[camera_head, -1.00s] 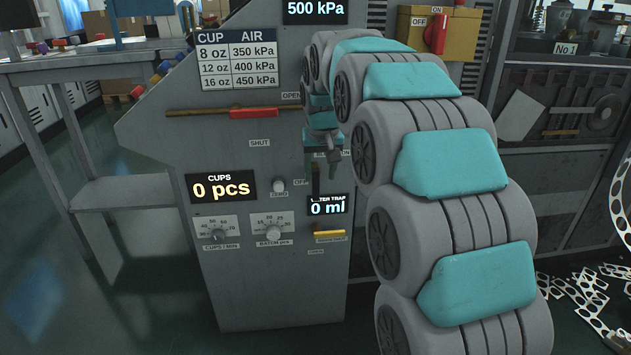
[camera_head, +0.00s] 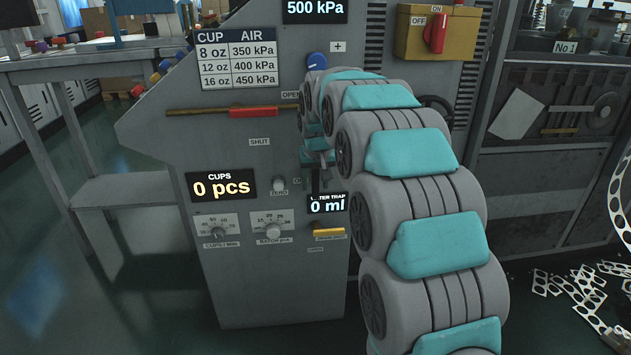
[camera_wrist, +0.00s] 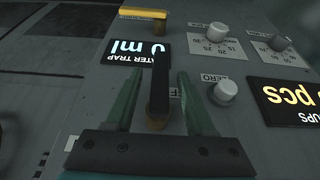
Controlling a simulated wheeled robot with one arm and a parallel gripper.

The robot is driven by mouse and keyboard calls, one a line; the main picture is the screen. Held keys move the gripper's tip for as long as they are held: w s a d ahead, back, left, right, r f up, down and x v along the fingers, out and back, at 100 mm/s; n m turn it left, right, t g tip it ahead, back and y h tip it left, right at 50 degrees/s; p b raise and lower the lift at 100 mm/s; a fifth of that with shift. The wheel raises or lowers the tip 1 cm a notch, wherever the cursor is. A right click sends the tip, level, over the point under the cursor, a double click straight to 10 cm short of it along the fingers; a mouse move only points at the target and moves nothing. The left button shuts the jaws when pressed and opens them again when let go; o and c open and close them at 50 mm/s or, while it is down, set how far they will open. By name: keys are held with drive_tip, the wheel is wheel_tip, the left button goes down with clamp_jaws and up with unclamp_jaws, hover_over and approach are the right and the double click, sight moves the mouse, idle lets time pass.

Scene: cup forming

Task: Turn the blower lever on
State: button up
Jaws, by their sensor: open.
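The blower lever, a dark upright bar with a brass-coloured end (camera_wrist: 157,98), is on the grey machine front. In the wrist view it stands between the two green fingers of my open gripper (camera_wrist: 158,77), with a gap on either side. In the head view the lever (camera_head: 316,182) shows as a short dark bar just below my gripper (camera_head: 318,160), above the water trap display. The label to its left is partly covered, with only "OF" readable. My arm hides the label at its upper right.
A red slider (camera_head: 253,112) sits on a rail at upper left. The zero knob (camera_head: 279,184) is close to the lever's left. The water trap display (camera_head: 327,204) and a yellow handle (camera_head: 329,232) are below. A yellow box with a red switch (camera_head: 437,33) is at upper right.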

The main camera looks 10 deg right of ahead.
clamp_jaws()
idle(0.4)
idle(1.0)
